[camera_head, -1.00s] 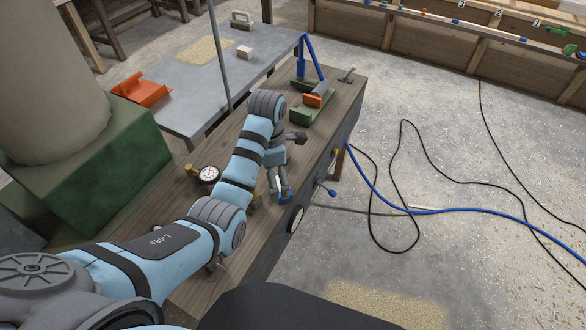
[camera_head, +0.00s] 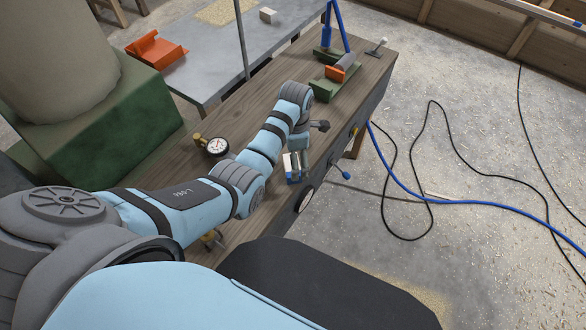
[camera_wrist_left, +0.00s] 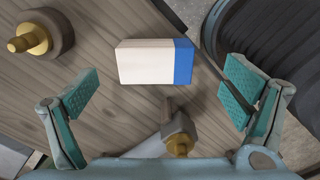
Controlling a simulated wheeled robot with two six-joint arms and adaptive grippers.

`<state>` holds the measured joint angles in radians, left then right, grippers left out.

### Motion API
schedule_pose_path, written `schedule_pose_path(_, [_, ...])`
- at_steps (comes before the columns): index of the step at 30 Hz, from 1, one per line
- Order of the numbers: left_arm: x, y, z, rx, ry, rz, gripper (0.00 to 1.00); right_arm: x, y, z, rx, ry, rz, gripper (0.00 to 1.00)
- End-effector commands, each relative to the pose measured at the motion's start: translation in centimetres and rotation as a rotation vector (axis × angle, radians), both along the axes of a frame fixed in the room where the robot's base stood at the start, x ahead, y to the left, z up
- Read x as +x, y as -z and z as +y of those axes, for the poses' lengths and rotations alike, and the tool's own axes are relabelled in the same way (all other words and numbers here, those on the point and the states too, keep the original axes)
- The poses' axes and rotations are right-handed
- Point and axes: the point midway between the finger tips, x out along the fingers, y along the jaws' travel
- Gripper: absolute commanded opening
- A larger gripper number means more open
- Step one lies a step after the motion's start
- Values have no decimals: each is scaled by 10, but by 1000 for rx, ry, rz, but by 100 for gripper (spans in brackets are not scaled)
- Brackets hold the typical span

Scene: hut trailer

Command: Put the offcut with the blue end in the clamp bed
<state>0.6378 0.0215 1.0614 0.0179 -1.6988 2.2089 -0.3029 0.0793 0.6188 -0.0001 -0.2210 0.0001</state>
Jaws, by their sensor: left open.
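The offcut, a pale wood block with a blue end (camera_wrist_left: 183,62), lies on the wooden bench top. In the left wrist view it sits between and beyond the spread teal-padded fingers of my left gripper (camera_wrist_left: 162,98), untouched. In the head view my left gripper (camera_head: 298,150) is low over the bench near its front edge, with the offcut (camera_head: 292,166) partly showing at it. The green clamp bed (camera_head: 325,89), with an orange piece on it and a blue lever behind, stands farther along the bench. My right gripper is out of view.
A round dial gauge (camera_head: 216,146) stands on the bench left of my arm. Brass-and-grey fittings (camera_wrist_left: 178,135) lie near the offcut. A grey table (camera_head: 215,60) with an orange bracket (camera_head: 157,50) is behind. Hoses cross the floor at right.

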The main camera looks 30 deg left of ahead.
Motion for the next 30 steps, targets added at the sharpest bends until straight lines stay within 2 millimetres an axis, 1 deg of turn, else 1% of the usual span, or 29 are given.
schedule_pose_path(4, [0, 30, 11, 3, -1, 3, 94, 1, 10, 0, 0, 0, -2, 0])
schedule_pose_path(7, [-1, 46, 10, 1, -1, 3, 94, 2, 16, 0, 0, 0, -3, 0])
schedule_pose_path(9, [0, 50, 10, 1, -1, 1, 94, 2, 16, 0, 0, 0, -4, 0])
schedule_pose_path(14, [0, 48, 10, 1, -1, 0, 94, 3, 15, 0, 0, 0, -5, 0])
schedule_pose_path(17, [0, 48, 10, 1, -1, 0, 80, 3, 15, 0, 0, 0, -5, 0])
schedule_pose_path(18, [0, 48, 10, 1, -1, 0, 73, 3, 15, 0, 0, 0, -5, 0])
schedule_pose_path(24, [0, 47, 10, 1, -1, 1, 42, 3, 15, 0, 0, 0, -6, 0])
schedule_pose_path(25, [0, 47, 10, 1, -1, 1, 42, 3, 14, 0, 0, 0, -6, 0])
schedule_pose_path(26, [0, 47, 10, 1, -1, 1, 38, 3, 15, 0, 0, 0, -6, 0])
schedule_pose_path(30, [0, 47, 10, 1, -1, 1, 38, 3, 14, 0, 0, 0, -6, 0])
